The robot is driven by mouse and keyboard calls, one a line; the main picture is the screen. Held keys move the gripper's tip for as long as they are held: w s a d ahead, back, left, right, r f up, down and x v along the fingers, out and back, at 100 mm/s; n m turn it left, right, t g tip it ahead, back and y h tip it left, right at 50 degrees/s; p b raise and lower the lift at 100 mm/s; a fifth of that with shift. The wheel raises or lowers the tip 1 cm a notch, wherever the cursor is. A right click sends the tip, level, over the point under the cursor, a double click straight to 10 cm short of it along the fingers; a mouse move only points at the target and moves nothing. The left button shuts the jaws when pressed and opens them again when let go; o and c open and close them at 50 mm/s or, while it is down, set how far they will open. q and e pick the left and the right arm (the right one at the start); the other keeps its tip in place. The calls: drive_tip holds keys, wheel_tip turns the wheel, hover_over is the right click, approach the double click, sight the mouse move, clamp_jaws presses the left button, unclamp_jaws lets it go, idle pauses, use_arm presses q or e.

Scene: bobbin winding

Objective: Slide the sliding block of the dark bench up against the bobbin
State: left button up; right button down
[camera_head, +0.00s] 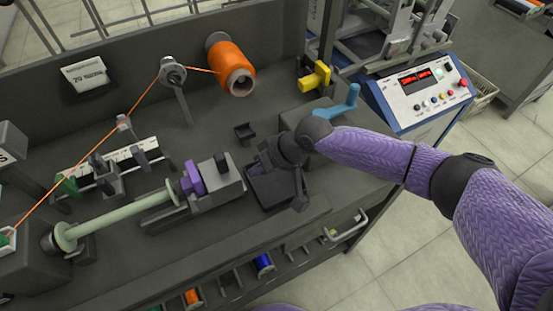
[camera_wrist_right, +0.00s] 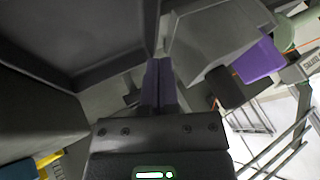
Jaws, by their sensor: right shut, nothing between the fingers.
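The pale green bobbin (camera_head: 120,221) lies along the dark bench (camera_head: 215,232), its left flange by the grey end housing. The grey sliding block (camera_head: 228,180), with a purple part (camera_head: 192,178) on its bobbin side, stands at the bobbin's right end. I cannot tell whether they touch. My right gripper (camera_head: 262,160) is just right of the block, partly hidden by its own wrist. In the right wrist view its purple fingers (camera_wrist_right: 158,75) are shut and empty, close beside the block (camera_wrist_right: 208,38). The purple part (camera_wrist_right: 258,60) shows beyond it. My left gripper is not in view.
A black tray (camera_head: 272,192) lies under my right gripper. A small dark cradle (camera_head: 245,132) stands behind. An orange thread spool (camera_head: 232,62), a blue handle (camera_head: 338,106) and a control box (camera_head: 420,88) are farther back. The bench front edge is clear.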

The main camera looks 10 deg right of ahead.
sight(235, 180)
drive_tip(key=shift+s+a, duration=0.35)
drive_tip(key=shift+a, duration=0.5)
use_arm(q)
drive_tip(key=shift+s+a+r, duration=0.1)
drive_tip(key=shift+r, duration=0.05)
use_arm(e)
drive_tip(key=a, duration=0.1)
drive_tip(key=a+p, duration=0.1)
drive_tip(key=s+a, duration=0.1)
drive_tip(key=shift+a+r+p, duration=0.1)
drive_tip(key=shift+r+p, duration=0.15)
drive_tip(key=shift+p, duration=0.15)
drive_tip(key=shift+s+a+f, duration=0.1)
drive_tip(key=shift+s+a, duration=0.05)
drive_tip(key=shift+a, duration=0.1)
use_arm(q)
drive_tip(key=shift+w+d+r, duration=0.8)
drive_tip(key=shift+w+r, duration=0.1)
use_arm(e)
drive_tip(key=shift+f, duration=0.1)
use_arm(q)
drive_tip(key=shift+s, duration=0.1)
